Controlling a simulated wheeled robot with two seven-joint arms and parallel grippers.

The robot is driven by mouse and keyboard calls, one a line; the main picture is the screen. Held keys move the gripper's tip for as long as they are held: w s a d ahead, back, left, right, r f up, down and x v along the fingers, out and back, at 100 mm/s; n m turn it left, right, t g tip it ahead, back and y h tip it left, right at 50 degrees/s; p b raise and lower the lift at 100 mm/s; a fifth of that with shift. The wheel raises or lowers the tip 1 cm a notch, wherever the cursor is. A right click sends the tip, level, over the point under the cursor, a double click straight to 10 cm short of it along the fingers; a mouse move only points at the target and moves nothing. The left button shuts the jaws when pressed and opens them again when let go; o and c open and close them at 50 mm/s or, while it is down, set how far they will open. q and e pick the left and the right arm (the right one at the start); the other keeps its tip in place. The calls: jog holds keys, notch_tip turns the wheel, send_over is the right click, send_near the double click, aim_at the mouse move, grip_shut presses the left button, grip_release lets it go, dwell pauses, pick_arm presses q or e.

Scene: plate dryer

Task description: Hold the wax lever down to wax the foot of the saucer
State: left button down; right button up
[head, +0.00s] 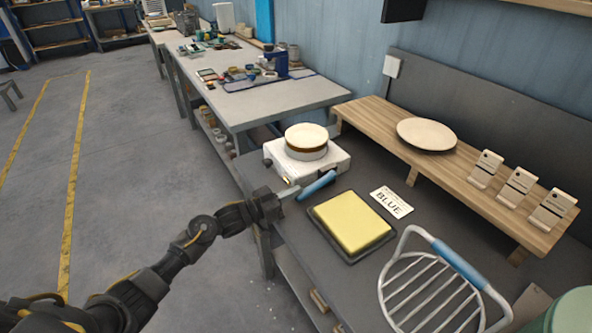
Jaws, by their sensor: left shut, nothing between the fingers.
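The waxing device is a white speckled box (333,160) on the dark bench, with a round brown-and-pale pot (306,150) on it. A cream disc, seemingly the saucer (306,133), lies flat on top; its foot is not visible. A lever with a blue grip (318,186) sticks out at the box's front. My left gripper (291,192) is shut and empty, its tip at the left end of the blue grip. I cannot tell whether it touches the grip. My right gripper is not in view.
A yellow pad in a black tray (352,222) lies in front of the lever, beside a "BLUE" card (391,202). A wire basket (430,290) with a blue-gripped handle stands front right. A wooden shelf (372,121) behind bears a cream plate (426,134) and several pale blocks (517,187).

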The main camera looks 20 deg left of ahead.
pick_arm(q)
jog(key=shift+f, duration=0.15)
jog(key=shift+r+p, duration=0.5)
jog(key=shift+r, duration=0.05)
jog(key=r+p, duration=0.1)
jog(key=a+r+p, duration=0.1)
jog(key=r, duration=0.1)
jog(key=shift+s+p, duration=0.15)
jog(key=shift+p, duration=0.25)
jog(key=r+b+v, duration=0.1)
jog(key=b+v, duration=0.1)
jog(key=v, duration=0.8)
jog(key=shift+a+f, duration=0.2)
jog(key=shift+s, duration=0.1)
